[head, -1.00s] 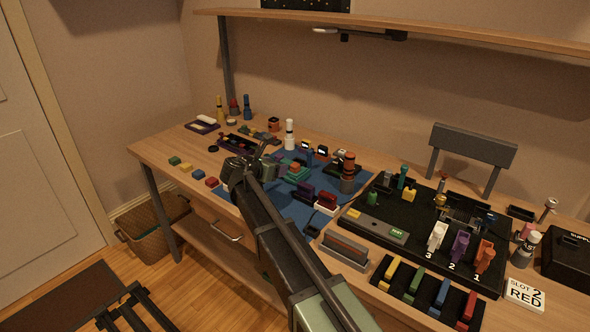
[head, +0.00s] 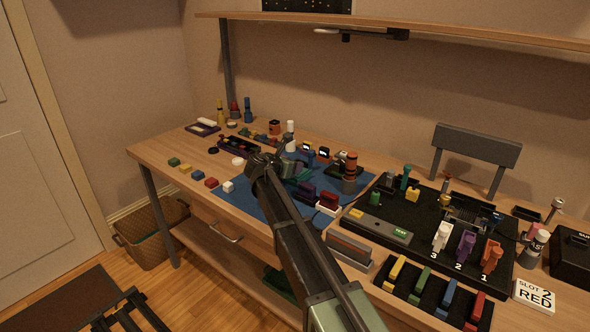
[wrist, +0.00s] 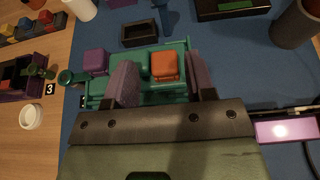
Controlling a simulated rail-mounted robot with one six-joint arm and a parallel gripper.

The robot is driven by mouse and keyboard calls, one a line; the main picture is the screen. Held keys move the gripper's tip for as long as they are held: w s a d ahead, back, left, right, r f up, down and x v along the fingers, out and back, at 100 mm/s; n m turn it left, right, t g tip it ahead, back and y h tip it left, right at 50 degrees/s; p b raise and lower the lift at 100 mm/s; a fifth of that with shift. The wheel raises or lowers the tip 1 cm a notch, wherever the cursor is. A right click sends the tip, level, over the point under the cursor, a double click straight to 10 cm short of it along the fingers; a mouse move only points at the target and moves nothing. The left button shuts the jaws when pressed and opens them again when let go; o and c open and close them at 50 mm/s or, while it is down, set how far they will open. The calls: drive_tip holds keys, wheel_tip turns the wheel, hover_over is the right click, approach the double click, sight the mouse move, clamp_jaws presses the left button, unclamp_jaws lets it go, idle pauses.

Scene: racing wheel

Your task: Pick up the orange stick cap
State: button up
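The orange stick cap (wrist: 164,66) shows in the wrist view as a small rounded block on a teal frame (wrist: 142,63). A purple cap (wrist: 96,62) sits to its left, outside the left finger. My gripper (wrist: 157,68) is open, with one finger on each side of the orange cap. A gap shows between the cap and each finger. I cannot tell how far the fingertips are above the frame. In the head view my gripper is over the blue mat (head: 250,201), and my arm hides the orange cap there.
A dark box (wrist: 139,33) lies just beyond the frame. A white round cap (wrist: 32,116) and a purple tray (wrist: 18,80) are at the left. An orange-topped grey cylinder (head: 350,175) stands to the right. A black board (head: 402,220) with parts fills the table's right side.

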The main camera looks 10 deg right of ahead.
drive_tip(key=shift+d, duration=0.4)
clamp_jaws()
drive_tip(key=shift+r, duration=0.15)
